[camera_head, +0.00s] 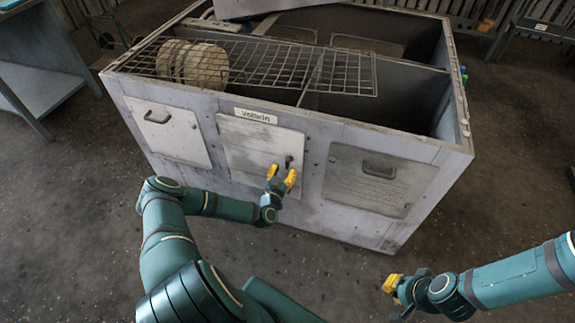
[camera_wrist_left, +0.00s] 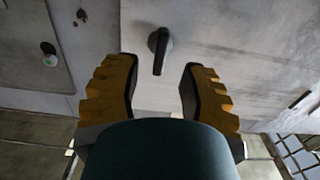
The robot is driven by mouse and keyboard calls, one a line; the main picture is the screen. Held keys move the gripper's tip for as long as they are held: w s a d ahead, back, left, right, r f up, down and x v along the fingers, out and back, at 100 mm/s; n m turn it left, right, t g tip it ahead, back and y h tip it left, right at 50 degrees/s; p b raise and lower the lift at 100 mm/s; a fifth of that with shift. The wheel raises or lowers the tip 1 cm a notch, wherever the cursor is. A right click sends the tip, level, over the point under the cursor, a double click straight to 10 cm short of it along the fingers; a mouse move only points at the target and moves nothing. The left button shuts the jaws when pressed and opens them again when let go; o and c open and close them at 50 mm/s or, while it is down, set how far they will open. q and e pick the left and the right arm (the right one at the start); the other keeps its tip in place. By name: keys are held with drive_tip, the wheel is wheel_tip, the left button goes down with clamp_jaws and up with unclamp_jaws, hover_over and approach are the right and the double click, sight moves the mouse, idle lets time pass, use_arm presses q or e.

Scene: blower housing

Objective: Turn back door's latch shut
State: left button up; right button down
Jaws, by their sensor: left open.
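The latch is a small dark lever (camera_head: 289,160) on the right part of a pale square door (camera_head: 250,143) in the grey housing's side. The door looks flush with the wall. My left gripper (camera_head: 281,174), with yellow fingers, is just in front of the latch. In the left wrist view the latch (camera_wrist_left: 159,45) lies ahead of the gap between the open fingers (camera_wrist_left: 160,85), its handle pointing down in that picture. I see no contact. My right gripper (camera_head: 393,287) is away at the lower right, and its finger opening is unclear.
The grey housing (camera_head: 315,215) has a handled panel on each side of the door: left (camera_head: 165,135) and right (camera_head: 375,195). A table (camera_head: 40,85) stands at left. Floor in front is clear.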

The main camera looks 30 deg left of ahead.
sight(286, 165)
use_arm(q)
drive_tip(key=shift+b+x, duration=0.35)
drive_tip(key=shift+x, duration=1.75)
clamp_jaws()
